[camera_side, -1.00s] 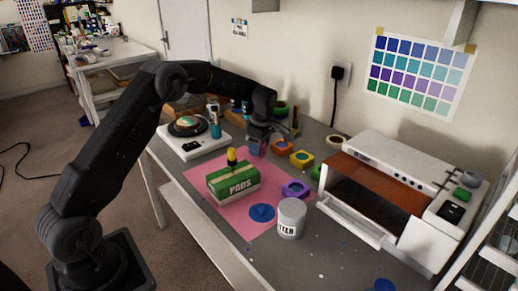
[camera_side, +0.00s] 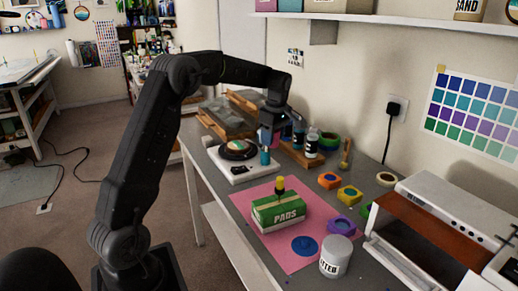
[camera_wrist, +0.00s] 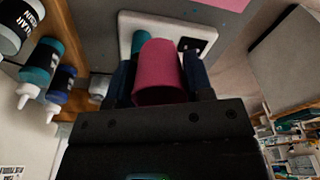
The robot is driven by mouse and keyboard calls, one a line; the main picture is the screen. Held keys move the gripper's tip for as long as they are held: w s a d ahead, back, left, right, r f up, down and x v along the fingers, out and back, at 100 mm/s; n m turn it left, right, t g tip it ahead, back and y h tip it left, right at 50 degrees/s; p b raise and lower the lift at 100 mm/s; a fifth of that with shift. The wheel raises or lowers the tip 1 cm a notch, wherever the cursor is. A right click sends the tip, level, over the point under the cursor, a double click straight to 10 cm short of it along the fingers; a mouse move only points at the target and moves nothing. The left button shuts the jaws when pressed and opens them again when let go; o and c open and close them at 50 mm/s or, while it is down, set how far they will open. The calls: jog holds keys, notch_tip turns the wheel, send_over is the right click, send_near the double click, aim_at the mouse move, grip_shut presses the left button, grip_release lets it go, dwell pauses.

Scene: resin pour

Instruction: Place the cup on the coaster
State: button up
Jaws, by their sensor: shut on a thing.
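My gripper (camera_side: 269,133) is shut on a pink cup (camera_wrist: 160,75) and holds it in the air between its fingers in the wrist view. In the side view the cup is mostly hidden by the fingers. The gripper is just right of the white scale-like device (camera_side: 231,175), in line with a small teal bottle (camera_side: 265,156). A round dark piece with a coloured, banded top (camera_side: 238,149) lies on that device and looks like a coaster. A flat blue disc (camera_side: 304,245) lies on the pink mat (camera_side: 275,192). I cannot tell which is the task's coaster.
A green PADS box (camera_side: 281,213) with a yellow-capped item stands on the mat. A white jar (camera_side: 336,258), coloured blocks (camera_side: 349,193) and a white oven (camera_side: 455,215) are to the right. Several bottles (camera_side: 312,144) stand behind the gripper.

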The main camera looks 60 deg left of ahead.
notch_tip(320, 180, up, 9)
jog(key=s+a+m, duration=0.1)
jog(key=s+a, duration=1.7)
jog(key=a, duration=0.2)
send_over(232, 150)
jog(key=f, duration=1.2)
jog(key=shift+w+d, duration=0.15)
jog(key=shift+w, duration=0.05)
jog(key=shift+f, duration=2.05)
jog(key=shift+f, duration=0.2)
jog(key=o, duration=0.9)
